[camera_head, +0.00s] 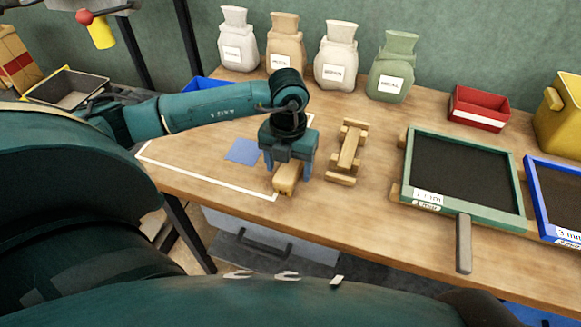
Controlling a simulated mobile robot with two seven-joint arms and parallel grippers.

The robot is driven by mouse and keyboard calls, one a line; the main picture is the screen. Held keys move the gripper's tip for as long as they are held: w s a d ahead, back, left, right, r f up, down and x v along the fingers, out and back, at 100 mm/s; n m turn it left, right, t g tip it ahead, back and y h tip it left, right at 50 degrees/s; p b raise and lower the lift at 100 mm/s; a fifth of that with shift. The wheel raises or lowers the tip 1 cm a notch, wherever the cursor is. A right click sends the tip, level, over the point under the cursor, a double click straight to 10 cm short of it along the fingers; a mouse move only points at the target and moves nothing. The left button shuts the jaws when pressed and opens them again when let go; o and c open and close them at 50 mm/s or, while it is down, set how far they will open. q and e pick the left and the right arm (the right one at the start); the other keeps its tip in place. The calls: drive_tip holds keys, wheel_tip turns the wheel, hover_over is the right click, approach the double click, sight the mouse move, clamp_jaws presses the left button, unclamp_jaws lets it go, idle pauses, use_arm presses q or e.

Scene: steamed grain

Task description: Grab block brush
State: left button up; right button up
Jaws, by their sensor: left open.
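My left arm comes in from the left, and its teal gripper (288,166) points down over the table's front part. Its two blue fingers are apart. A light wooden block (286,180), which looks like the block brush, lies directly below the gripper. The fingers are at either side of its back part; I cannot tell whether they touch it. The gripper hides the block's far end, and any bristles are not visible. My right gripper is not in view.
A wooden stand (349,150) is close right of the gripper. A green-framed sieve (408,170) with a handle and a blue-framed one (532,196) lie further right. Several sacks, a red bin (478,108) and a yellow bin (560,125) stand behind. A blue square (242,151) is left.

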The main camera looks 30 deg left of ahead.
use_arm(q)
drive_tip(key=shift+f, duration=1.25)
drive_tip(key=shift+c, duration=0.6)
drive_tip(key=c, duration=1)
drive_tip(key=shift+r, duration=0.1)
